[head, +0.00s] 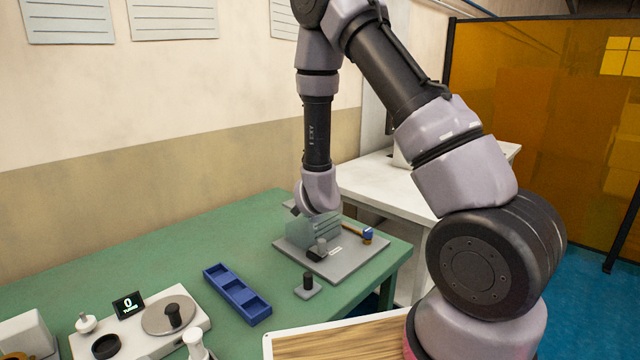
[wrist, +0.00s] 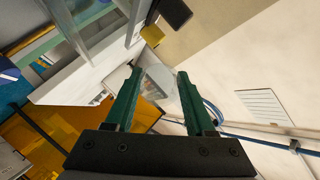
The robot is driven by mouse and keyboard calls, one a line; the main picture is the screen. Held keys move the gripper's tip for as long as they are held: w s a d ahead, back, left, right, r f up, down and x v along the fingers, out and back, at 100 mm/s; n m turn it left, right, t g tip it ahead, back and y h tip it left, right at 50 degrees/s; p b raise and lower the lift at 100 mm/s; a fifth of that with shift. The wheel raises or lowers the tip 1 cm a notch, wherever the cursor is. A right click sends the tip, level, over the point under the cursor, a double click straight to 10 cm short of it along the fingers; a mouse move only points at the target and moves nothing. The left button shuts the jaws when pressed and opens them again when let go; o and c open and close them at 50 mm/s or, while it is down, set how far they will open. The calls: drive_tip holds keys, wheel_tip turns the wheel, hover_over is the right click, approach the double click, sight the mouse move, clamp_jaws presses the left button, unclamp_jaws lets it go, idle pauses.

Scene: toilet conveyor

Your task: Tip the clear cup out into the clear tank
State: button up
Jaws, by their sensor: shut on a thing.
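My gripper shows in the wrist view (wrist: 156,74) with its two green fingers shut on the clear cup (wrist: 160,88), a pale see-through shape between them. The wrist view is strongly tilted, with the wall across its right side. In the head view my wrist is low, right over the clear tank (head: 312,235), and hides the fingers and the cup. The tank is a see-through box on a grey base plate (head: 350,270) at the far end of the green table. Whether anything is in the cup or the tank cannot be told.
A dark knob (head: 317,252) and a blue-and-yellow fitting (head: 366,235) sit by the tank. A black peg on a small block (head: 307,285), a blue compartment tray (head: 237,293) and a white device with a round plate (head: 169,315) stand nearer. The green table's (head: 150,255) back left is clear.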

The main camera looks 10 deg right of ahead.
drive_tip(key=g, duration=0.1)
drive_tip(key=g+y, duration=0.1)
drive_tip(key=w+g, duration=0.1)
drive_tip(key=shift+d+m+g, duration=0.25)
drive_tip(key=shift+m+g, duration=0.05)
drive_tip(key=shift+m, duration=0.1)
drive_tip(key=g+y, duration=0.2)
drive_tip(key=g, duration=0.1)
drive_tip(key=shift+w+d+m, duration=0.15)
drive_tip(key=shift+w+m, duration=0.05)
drive_tip(key=shift+m, duration=0.1)
drive_tip(key=shift+w+r+g+y, duration=0.15)
drive_tip(key=shift+g+y, duration=0.1)
drive_tip(key=shift+g, duration=0.25)
drive_tip(key=shift+s+r+g+y, duration=0.1)
drive_tip(key=shift+g+y, duration=0.15)
drive_tip(key=shift+g, duration=0.25)
drive_tip(key=shift+w+d+r+m+g+y, duration=0.1)
drive_tip(key=shift+r+m+g+y, duration=0.15)
drive_tip(key=shift+g, duration=0.35)
drive_tip(key=shift+w+d+m+g+y, duration=0.15)
drive_tip(key=shift+g+y, duration=0.2)
drive_tip(key=shift+g, duration=0.25)
drive_tip(key=g, duration=0.1)
drive_tip(key=r+g+y, duration=0.1)
drive_tip(key=shift+g+y, duration=0.3)
drive_tip(key=shift+g, duration=0.1)
drive_tip(key=shift+s+a+r+m+g+y, duration=0.15)
drive_tip(key=shift+r+m+g+y, duration=0.25)
drive_tip(key=shift+g+y, duration=0.35)
